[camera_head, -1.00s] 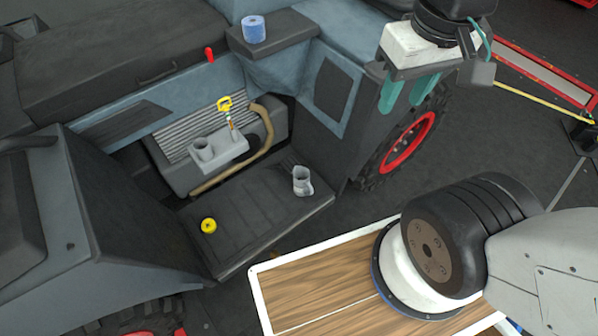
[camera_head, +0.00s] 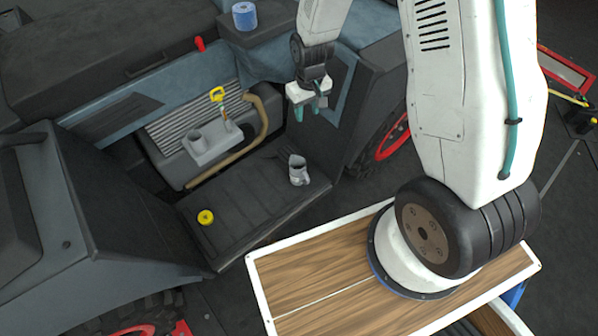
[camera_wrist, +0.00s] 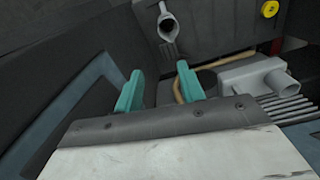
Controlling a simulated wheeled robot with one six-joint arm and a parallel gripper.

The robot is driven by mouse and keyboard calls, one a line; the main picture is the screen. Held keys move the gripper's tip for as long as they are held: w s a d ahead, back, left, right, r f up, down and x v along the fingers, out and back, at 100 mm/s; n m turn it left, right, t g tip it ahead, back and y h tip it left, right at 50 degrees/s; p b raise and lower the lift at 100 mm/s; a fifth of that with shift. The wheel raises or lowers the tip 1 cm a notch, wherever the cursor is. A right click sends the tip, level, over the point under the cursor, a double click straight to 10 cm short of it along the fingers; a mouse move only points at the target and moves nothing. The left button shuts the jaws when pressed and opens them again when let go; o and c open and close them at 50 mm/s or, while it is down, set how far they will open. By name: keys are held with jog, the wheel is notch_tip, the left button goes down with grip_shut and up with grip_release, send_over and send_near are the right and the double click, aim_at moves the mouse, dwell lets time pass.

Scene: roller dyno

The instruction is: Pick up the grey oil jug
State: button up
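The grey oil jug (camera_head: 299,170) stands upright on the dark ribbed panel of the vehicle, near that panel's right end. It also shows in the wrist view (camera_wrist: 167,24), at the top centre, beyond my fingertips. My gripper (camera_head: 306,112) is above the jug and slightly behind it in the head view, pointing down. Its two teal fingers are apart with nothing between them, as the wrist view (camera_wrist: 158,80) also shows. The jug and the fingers do not touch.
A yellow cap (camera_head: 206,217) lies on the panel's left part. Behind are a grey engine block (camera_head: 212,143), a yellow-handled dipstick (camera_head: 217,95) and a tan hose (camera_head: 250,145). A blue roll (camera_head: 244,16) sits on a ledge. The vehicle's side wall (camera_wrist: 60,80) is close to my gripper.

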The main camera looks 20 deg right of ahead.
send_over(308, 179)
jog(key=w, duration=0.4)
notch_tip(308, 179, down, 15)
jog(key=shift+n, duration=0.5)
jog(key=s+f, duration=0.1)
jog(key=f, duration=0.3)
jog(key=s+f, duration=0.1)
jog(key=f, duration=0.3)
jog(key=s+f, duration=0.1)
jog(key=f, duration=0.3)
jog(key=shift+s+d+f, duration=0.25)
jog(key=shift+s+f, duration=0.1)
jog(key=shift+f, duration=0.05)
jog(key=f, duration=0.5)
jog(key=shift+s+a+f, duration=0.1)
jog(key=shift+a+f, duration=0.1)
jog(key=shift+f, duration=0.1)
grip_shut()
